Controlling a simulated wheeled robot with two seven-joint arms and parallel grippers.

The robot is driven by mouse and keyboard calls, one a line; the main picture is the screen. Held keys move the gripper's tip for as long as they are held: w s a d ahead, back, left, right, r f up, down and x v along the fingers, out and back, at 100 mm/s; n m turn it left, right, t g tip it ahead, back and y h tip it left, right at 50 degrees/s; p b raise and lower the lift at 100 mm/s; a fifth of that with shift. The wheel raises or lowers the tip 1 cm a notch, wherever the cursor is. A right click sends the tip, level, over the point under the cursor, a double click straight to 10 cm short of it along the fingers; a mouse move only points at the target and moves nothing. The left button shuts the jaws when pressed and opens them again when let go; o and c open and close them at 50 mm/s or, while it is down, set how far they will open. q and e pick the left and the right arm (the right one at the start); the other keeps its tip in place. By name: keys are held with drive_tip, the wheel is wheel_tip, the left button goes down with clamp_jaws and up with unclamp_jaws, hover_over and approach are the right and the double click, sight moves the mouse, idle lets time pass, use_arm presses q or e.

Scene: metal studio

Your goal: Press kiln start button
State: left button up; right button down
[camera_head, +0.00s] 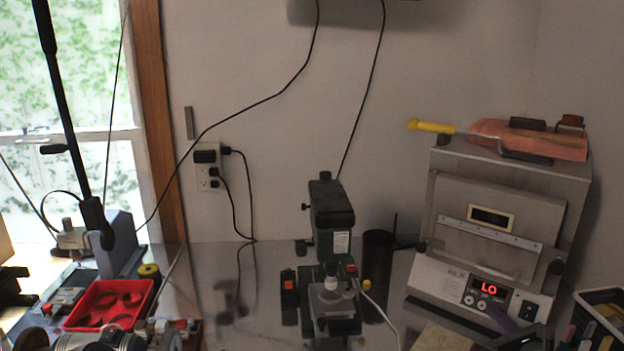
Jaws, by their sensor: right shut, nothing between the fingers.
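The kiln (505,205) is a grey metal box on the bench at the right, with its front door shut. Its sloped control panel (445,283) has a red display (489,289) reading "Lo". A row of small round buttons (482,304) sits just below the display, and a black rocker switch (528,310) is to their right. My right gripper (508,322) is shut and empty at the panel's lower edge, just below and right of the buttons. I cannot tell whether it touches the panel. My left gripper is not clearly seen.
A yellow-handled tool (433,126) and an orange pad (535,142) lie on the kiln. A dark microscope-like device (332,225) and black cylinder (377,262) stand left of it. A red tray (108,303) is at left. A tool bin (598,297) is at right.

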drive_tip(key=shift+s+a+r, duration=0.2)
drive_tip(key=shift+s+a, duration=0.15)
drive_tip(key=shift+s, duration=0.1)
drive_tip(key=shift+r, duration=0.1)
drive_tip(key=s+a, duration=0.1)
drive_tip(key=s+a+r, duration=0.1)
drive_tip(key=s+a+r+p, duration=0.1)
drive_tip(key=s, duration=0.1)
drive_tip(key=shift+s+a+r, duration=0.1)
drive_tip(key=shift+a, duration=0.2)
idle(0.3)
